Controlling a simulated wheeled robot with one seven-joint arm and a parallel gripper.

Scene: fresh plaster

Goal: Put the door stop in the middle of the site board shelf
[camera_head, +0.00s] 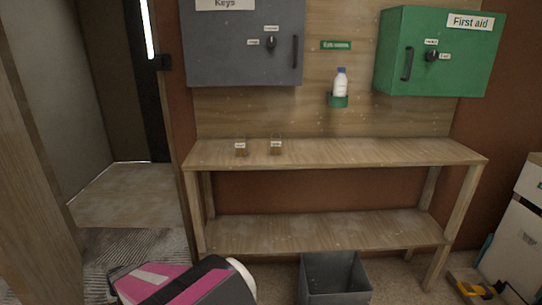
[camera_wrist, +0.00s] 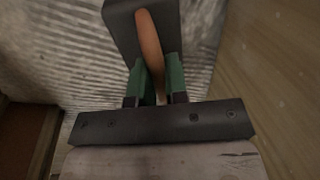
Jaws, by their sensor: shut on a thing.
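In the wrist view my gripper (camera_wrist: 156,88) is shut, its green fingers on either side of an orange-brown, handle-like piece. This piece joins or overlaps a dark grey slab (camera_wrist: 122,22); I take the two as the door stop (camera_wrist: 149,38), though its full shape is hidden. The gripper does not clearly show in the head view. The wooden site board (camera_head: 235,112) stands ahead with an upper shelf (camera_head: 350,153) and a lower shelf (camera_head: 330,230). Two small labelled items (camera_head: 241,147) (camera_head: 276,145) stand on the upper shelf's left half; its middle and right are bare.
A grey key cabinet (camera_head: 235,55), a green first aid cabinet (camera_head: 410,70) and a white bottle (camera_head: 341,82) in a green holder are on the board. A grey bin (camera_head: 334,280) stands before the lower shelf. A doorway opens left.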

